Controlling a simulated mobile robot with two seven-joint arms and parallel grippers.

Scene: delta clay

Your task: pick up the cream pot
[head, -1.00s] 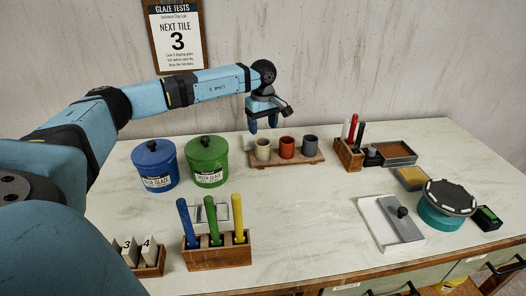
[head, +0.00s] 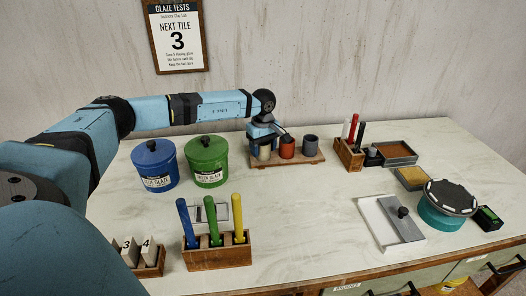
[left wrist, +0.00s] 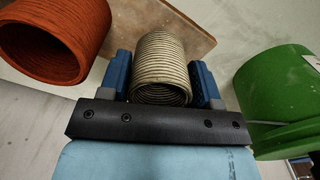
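The cream pot (head: 264,152) stands at the left end of a small wooden board, partly hidden by my gripper in the head view. In the left wrist view the ridged cream pot (left wrist: 160,68) sits between the two blue fingers. My left gripper (head: 264,148) is lowered over it, one finger on each side. In the left wrist view the left gripper (left wrist: 163,82) is open, with a narrow gap showing beside the pot. My right gripper is not in view.
A red pot (head: 287,147) and a grey pot (head: 310,144) stand on the same wooden board (head: 290,163). A green lidded pail (head: 207,160) and a blue one (head: 154,166) are left of it.

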